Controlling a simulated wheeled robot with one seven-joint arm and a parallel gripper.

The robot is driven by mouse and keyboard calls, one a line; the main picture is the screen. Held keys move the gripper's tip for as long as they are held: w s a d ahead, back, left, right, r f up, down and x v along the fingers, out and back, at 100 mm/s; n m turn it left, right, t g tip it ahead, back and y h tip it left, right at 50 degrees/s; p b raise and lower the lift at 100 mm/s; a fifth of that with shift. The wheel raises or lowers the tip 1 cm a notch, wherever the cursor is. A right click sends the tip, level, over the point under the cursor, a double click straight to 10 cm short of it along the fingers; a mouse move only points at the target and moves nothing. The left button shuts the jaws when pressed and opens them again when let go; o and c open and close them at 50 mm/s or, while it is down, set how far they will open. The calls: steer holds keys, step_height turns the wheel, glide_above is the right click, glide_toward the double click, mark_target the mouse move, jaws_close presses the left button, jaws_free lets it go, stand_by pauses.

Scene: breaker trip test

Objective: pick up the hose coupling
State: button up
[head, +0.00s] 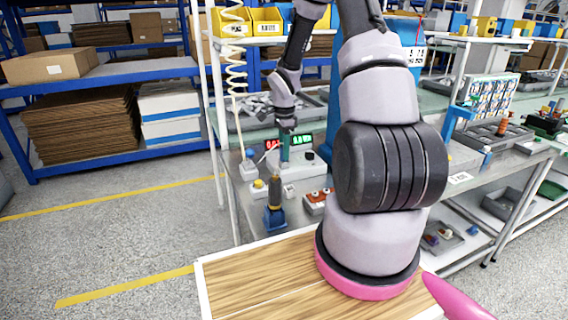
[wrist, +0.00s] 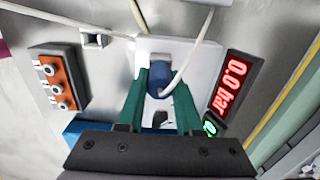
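A blue round part (wrist: 160,80), which looks like the hose coupling, shows in the wrist view on a white block (wrist: 205,62). A pale hose or cable runs across it. My gripper (wrist: 162,82) has its two green fingers apart, one on either side of the blue part. I cannot see contact between the fingers and the part. In the head view my gripper (head: 285,152) points down over the bench, close to the lit displays. The coupling cannot be made out there.
A red pressure display (wrist: 231,85) reading 0.0 bar stands close to the right finger. An orange panel with several round fittings (wrist: 58,83) lies to the left. A blue-and-yellow tool (head: 275,205) stands near the bench's front edge.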

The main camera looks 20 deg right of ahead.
jaws_close()
